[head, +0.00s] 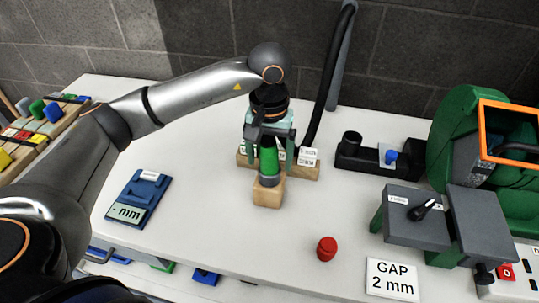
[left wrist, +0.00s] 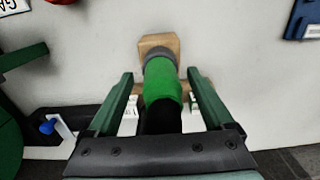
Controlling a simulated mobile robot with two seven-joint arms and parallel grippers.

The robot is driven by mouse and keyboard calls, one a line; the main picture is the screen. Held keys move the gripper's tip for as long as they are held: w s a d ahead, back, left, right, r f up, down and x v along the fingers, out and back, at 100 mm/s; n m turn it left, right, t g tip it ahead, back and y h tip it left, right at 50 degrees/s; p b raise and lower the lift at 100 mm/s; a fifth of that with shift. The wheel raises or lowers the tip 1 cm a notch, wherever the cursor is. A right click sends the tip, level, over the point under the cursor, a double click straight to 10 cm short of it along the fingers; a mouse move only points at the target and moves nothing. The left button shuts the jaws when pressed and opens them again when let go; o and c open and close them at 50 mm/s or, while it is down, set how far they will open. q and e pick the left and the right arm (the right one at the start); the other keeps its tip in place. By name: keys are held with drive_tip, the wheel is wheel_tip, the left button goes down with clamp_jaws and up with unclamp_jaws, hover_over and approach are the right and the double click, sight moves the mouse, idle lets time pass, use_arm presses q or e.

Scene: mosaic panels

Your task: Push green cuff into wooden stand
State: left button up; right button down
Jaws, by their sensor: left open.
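The green cuff (head: 268,160) stands upright above the small wooden stand (head: 267,194), with a grey band at its lower end meeting the block. In the left wrist view the green cuff (left wrist: 163,84) has a black part on its near side, and the wooden stand (left wrist: 158,42) lies beyond the grey band. How deep the cuff sits is hidden. My left gripper (head: 269,138) is over the cuff from above. In the left wrist view its two fingers (left wrist: 160,74) are open, one on each side of the cuff, with gaps visible. My right gripper is not in view.
A wooden rack with white labels (head: 306,168) stands just behind the stand. A black holder (head: 362,160) and green machine (head: 458,130) are at right. A red knob (head: 326,248) and "GAP 2 mm" card (head: 392,281) lie in front. A blue gauge (head: 138,197) lies left.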

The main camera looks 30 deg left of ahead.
use_arm(q)
drive_tip(key=shift+w+r, duration=0.1)
drive_tip(key=shift+r, duration=0.55)
wheel_tip(320, 180, up, 11)
drive_tip(key=shift+r+p, duration=0.15)
drive_tip(key=shift+p, duration=0.35)
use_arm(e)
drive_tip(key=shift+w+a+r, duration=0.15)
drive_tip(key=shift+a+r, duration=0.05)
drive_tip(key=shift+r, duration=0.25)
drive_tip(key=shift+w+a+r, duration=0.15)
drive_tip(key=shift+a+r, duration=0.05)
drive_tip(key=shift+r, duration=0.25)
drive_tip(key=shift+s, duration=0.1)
